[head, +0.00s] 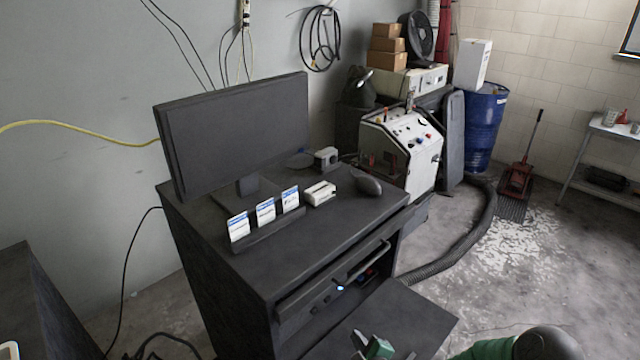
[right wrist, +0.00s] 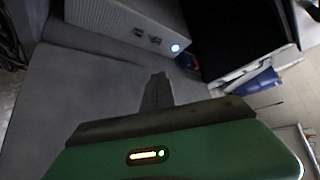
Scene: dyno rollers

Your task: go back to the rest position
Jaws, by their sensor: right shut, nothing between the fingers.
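My right gripper (head: 360,341) is at the bottom of the head view, in front of the black computer cabinet (head: 225,290) and over its low open flap (head: 420,312). In the right wrist view its fingers (right wrist: 157,88) are together and empty, pointing toward a grey computer box (right wrist: 125,22) with a lit blue button. A gap shows between fingertips and box; I cannot tell its exact size. Part of my right arm shows at the lower right of the head view. My left gripper is not in view.
A monitor (head: 235,130), card holder (head: 268,232) and mouse (head: 367,185) are on the cabinet top. A thick hose (head: 465,240) lies on the floor behind. Floor at the right is mostly clear.

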